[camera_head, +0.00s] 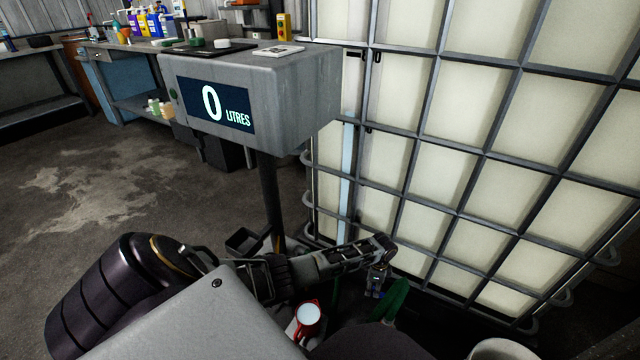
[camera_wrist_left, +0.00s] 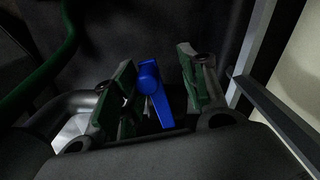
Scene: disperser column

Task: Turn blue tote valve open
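The blue valve handle (camera_wrist_left: 152,88) stands between the two fingers of my left gripper (camera_wrist_left: 158,78) in the left wrist view. The fingers are apart, with a clear gap on the handle's right side and a narrower one on its left. Contact on the left cannot be told. The gripper partly hides the valve's surroundings. My right gripper does not show.
A grey display box (camera_head: 290,85) reading 0 litres stands on a post (camera_head: 268,195) left of the tote. A green hose (camera_head: 398,297) runs beside the valve. A red-rimmed round white item (camera_head: 308,313) is near my arm. Open floor (camera_head: 90,200) lies left.

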